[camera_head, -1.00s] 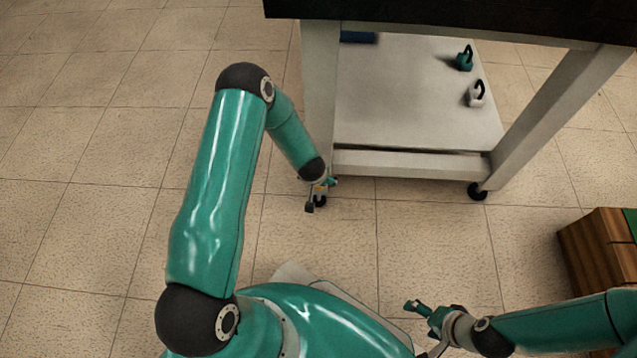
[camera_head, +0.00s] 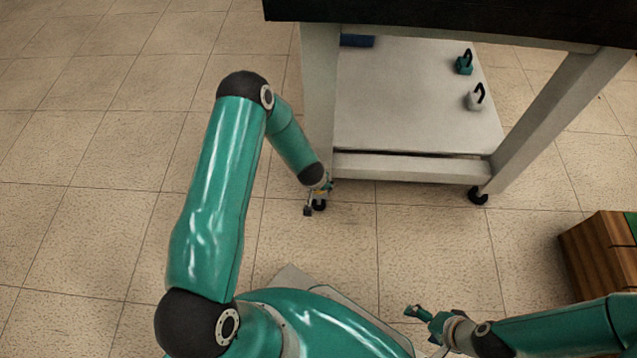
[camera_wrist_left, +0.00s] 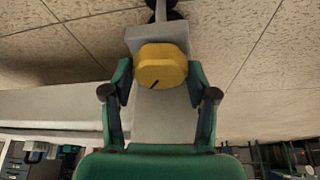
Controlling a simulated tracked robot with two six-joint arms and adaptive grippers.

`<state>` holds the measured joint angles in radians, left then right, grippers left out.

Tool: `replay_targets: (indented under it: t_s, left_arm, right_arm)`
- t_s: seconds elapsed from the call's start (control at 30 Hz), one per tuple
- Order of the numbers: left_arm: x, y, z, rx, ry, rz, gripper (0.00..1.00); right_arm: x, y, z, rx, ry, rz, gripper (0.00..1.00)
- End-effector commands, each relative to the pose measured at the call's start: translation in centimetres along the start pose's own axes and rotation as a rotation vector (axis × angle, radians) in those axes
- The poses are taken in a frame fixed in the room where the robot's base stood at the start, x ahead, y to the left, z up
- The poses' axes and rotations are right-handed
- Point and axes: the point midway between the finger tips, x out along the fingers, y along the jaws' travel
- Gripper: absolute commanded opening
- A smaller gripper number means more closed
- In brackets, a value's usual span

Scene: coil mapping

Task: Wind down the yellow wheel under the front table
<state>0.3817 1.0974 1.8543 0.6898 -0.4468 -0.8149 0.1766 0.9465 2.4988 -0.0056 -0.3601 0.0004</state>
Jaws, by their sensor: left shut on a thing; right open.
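The front table (camera_head: 415,165) has a dark top, grey legs and a low shelf. Its yellow wheel (camera_wrist_left: 161,67) shows in the left wrist view, a rounded knob with a dark mark, near the foot of a table leg. My left gripper (camera_wrist_left: 160,75) has one finger on each side of the yellow wheel and is shut on it. In the head view my left gripper (camera_head: 316,196) is at the foot of the near left leg, and the wheel is mostly hidden there. My right gripper (camera_head: 412,311) is open and empty over the floor at the lower right.
A teal padlock-shaped weight (camera_head: 464,66) and a white one (camera_head: 475,99) stand on the shelf, with a blue item (camera_head: 357,40) at the back. A black caster (camera_head: 477,195) is under the right leg. A wooden box (camera_head: 600,252) stands at the right. Floor between is clear.

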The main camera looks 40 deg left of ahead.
Motion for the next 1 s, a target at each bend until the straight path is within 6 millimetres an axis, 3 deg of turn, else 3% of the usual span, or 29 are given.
replay_targets:
  t_s: [0.4, 0.43, 0.57, 1.0]
  left_arm:
    - [-0.03, -0.02, 0.01, 0.083, 0.000, 0.035, 0.23]
    - [-0.03, -0.02, 0.01, 0.083, 0.000, 0.035, 0.63]
    - [-0.03, -0.02, 0.00, 0.083, 0.000, 0.034, 0.83]
    - [-0.75, -0.06, -0.13, 0.082, 0.002, 0.034, 0.83]
  right_arm:
    - [-0.36, -0.13, 0.00, 0.000, 0.000, 0.000, 0.82]
    - [-0.36, -0.13, 0.00, 0.000, 0.000, 0.000, 0.82]
    - [-0.36, -0.13, 0.00, 0.000, 0.000, 0.000, 0.82]
    - [-0.41, -0.15, 0.00, 0.000, 0.000, 0.000, 0.82]
